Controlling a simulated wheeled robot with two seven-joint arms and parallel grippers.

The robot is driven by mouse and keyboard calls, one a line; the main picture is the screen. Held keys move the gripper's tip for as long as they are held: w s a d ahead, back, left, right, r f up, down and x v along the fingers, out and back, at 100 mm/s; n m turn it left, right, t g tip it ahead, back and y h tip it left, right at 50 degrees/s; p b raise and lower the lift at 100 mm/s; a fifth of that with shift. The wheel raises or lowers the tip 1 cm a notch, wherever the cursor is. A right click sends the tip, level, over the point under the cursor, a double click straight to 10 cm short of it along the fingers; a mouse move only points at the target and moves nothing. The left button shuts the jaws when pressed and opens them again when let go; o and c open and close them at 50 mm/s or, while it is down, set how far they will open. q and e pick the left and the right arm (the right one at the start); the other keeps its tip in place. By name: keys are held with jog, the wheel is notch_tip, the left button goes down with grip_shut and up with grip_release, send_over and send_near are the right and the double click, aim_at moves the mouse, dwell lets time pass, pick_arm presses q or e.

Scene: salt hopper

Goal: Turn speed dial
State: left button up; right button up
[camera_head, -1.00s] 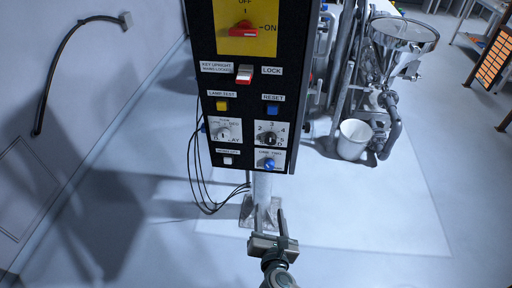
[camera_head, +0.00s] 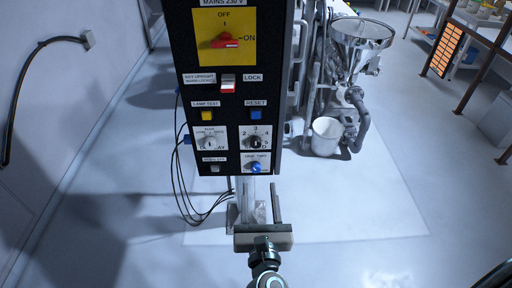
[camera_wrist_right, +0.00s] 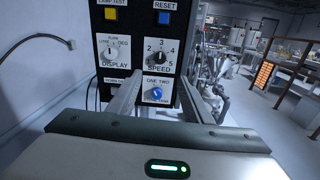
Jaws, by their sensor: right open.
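The speed dial (camera_head: 255,141) is a dark round knob on a white numbered plate, low on the right of the black control panel. In the right wrist view the speed dial (camera_wrist_right: 160,58) has a light pointer and the word SPEED under it. My right gripper (camera_head: 258,207) is open and empty just below the panel, its fingers pointing up toward it. In the right wrist view the fingers of my right gripper (camera_wrist_right: 160,92) stand apart, with the blue ONE TWO knob (camera_wrist_right: 157,93) showing between them and the dial above. They appear apart from both knobs. My left gripper is not in view.
The panel also carries a red main switch (camera_head: 226,41), a red-and-white key switch (camera_head: 228,84), a yellow button (camera_head: 208,116), a blue button (camera_head: 256,115) and a display knob (camera_head: 209,142). A metal hopper (camera_head: 361,36) and white bucket (camera_head: 326,135) stand right. Floor is clear there.

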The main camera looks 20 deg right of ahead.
aim_at(256, 145)
jog(key=p+x, duration=0.5)
jog(key=x, duration=1)
jog(key=shift+w+d+r, duration=0.1)
jog(key=shift+w+d, duration=0.05)
jog(key=shift+w, duration=0.15)
jog(key=shift+w+d, duration=0.15)
jog(key=shift+w, duration=0.4)
jog(key=shift+c, duration=0.4)
jog(key=c, duration=1)
